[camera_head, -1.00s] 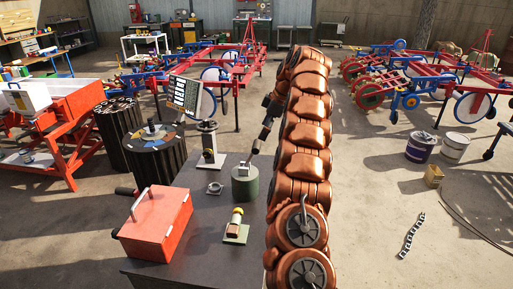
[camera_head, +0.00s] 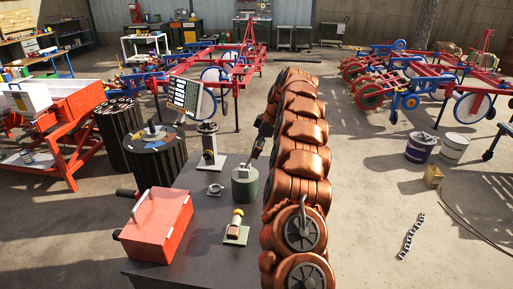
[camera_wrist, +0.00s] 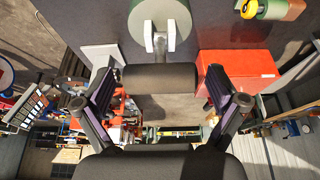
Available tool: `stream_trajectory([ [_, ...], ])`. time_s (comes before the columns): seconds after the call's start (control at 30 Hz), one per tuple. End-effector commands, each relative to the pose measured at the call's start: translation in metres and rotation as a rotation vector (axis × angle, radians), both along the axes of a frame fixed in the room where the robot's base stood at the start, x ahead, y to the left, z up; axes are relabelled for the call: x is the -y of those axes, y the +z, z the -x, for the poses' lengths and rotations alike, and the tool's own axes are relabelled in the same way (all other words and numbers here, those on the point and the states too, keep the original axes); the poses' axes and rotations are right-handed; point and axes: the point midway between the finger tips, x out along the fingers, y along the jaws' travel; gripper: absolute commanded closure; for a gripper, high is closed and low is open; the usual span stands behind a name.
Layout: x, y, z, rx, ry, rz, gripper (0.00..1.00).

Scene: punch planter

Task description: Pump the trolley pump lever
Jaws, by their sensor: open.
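The pump is a dark green cylinder (camera_head: 245,190) with a pale bracket on top, standing on the dark trolley top (camera_head: 205,235). A dark lever (camera_head: 256,147) slants up from the bracket towards my arm. In the wrist view the green body (camera_wrist: 160,10) is at the top centre. A short metal rod runs from it to a thick dark bar, apparently the lever grip (camera_wrist: 160,77). My gripper (camera_wrist: 160,88) is open, one finger on each side of that bar with gaps visible. Contact cannot be judged. In the head view my arm hides most of the gripper.
On the trolley are a red box (camera_head: 160,227), a small yellow-topped piece on a green plate (camera_head: 236,233), and a post on a white plate (camera_head: 209,145). Dark ribbed drums (camera_head: 157,160) stand to the left. Open floor lies to the right, with buckets (camera_head: 421,148).

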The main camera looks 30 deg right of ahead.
Motion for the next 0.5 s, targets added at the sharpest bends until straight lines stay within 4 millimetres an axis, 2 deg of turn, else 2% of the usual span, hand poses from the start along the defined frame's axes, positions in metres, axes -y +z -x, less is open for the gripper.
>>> stream_trajectory([
  [0.4,-0.0016,-0.0049,-0.0011,0.0,0.0,0.0,0.04],
  [0.5,-0.0016,-0.0049,-0.0011,0.0,0.0,0.0,0.14],
])
